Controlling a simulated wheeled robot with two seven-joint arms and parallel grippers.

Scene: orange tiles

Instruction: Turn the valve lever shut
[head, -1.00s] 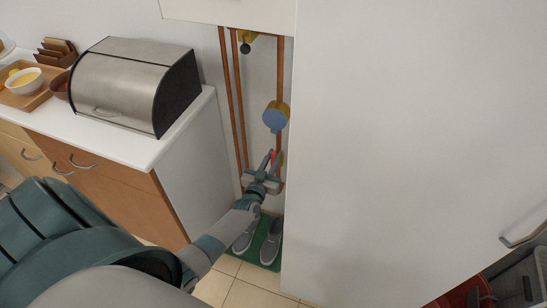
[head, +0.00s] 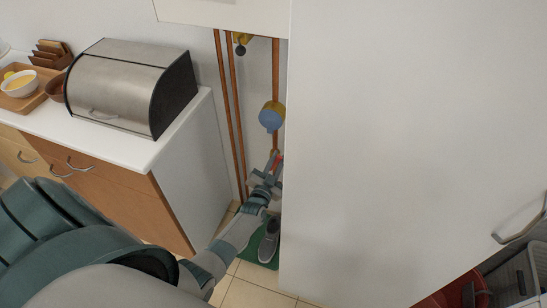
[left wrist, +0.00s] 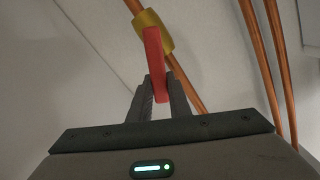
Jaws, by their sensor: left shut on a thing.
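The valve's red lever (left wrist: 154,62) stands out from a yellow valve body (left wrist: 144,20) on a copper pipe in the left wrist view. The lever lies at a slant to the pipe, neither in line with it nor square across it. My left gripper (left wrist: 158,90) is shut on the lever's free end, one finger on each side. In the head view the left gripper (head: 267,175) is low in the gap beside the white cabinet, and only a small part of the red lever (head: 279,160) shows. My right gripper is in neither current view.
A blue-faced round meter (head: 271,117) sits on the pipe above the valve. Copper pipes (head: 236,130) run down the wall. A tall white cabinet (head: 400,150) bounds the gap on the right, a counter (head: 190,180) on the left. Grey shoes (head: 269,242) stand on a green mat below.

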